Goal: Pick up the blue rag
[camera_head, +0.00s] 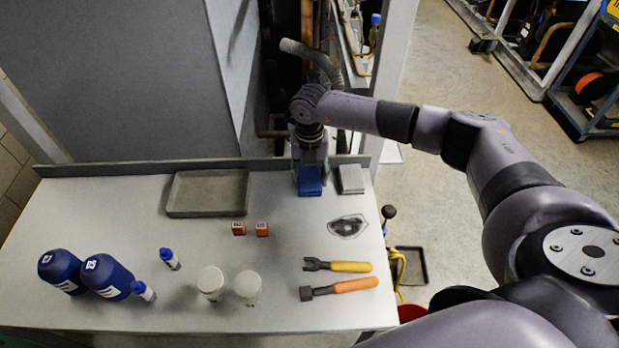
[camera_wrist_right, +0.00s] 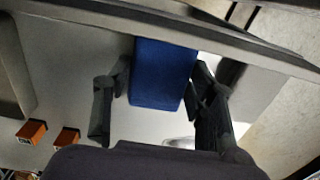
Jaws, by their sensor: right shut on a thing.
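The blue rag (camera_head: 310,182) is a folded blue block at the back edge of the table, right of the grey tray. My right gripper (camera_head: 311,165) comes down over it from above and behind. In the right wrist view the rag (camera_wrist_right: 162,75) sits between the two dark fingers of the right gripper (camera_wrist_right: 160,100), which is shut on it. Whether the rag is clear of the table top I cannot tell. My left gripper is not in view.
A light grey folded rag (camera_head: 351,180) lies just right of the blue one. The grey tray (camera_head: 207,211) is to the left, and two small orange boxes (camera_head: 238,228) are in front. A raised ledge (camera_head: 130,167) runs along the table's back.

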